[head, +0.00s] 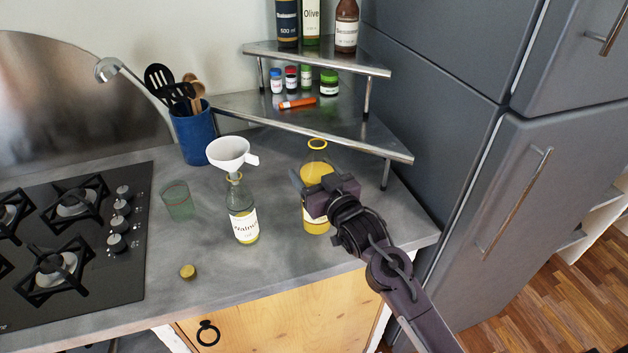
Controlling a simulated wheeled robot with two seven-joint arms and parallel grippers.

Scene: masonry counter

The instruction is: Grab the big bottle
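The big bottle (316,167) stands upright on the counter, right of the middle, with yellow liquid inside and a yellow ring at its neck. My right gripper (311,190) is at the bottle's middle and covers part of it. One dark finger shows at the bottle's left side; the other is hidden, so I cannot tell whether the gripper is closed on the glass. The bottle's lower part shows beneath the gripper. My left gripper is not in view.
A smaller bottle (243,222) labelled "Walnut" holds a white funnel (230,152). A green glass (177,201), a cap (187,271), a blue utensil holder (193,138) and a stove (110,272) are left. A metal corner shelf (385,147) stands behind; a grey fridge (500,190) is right.

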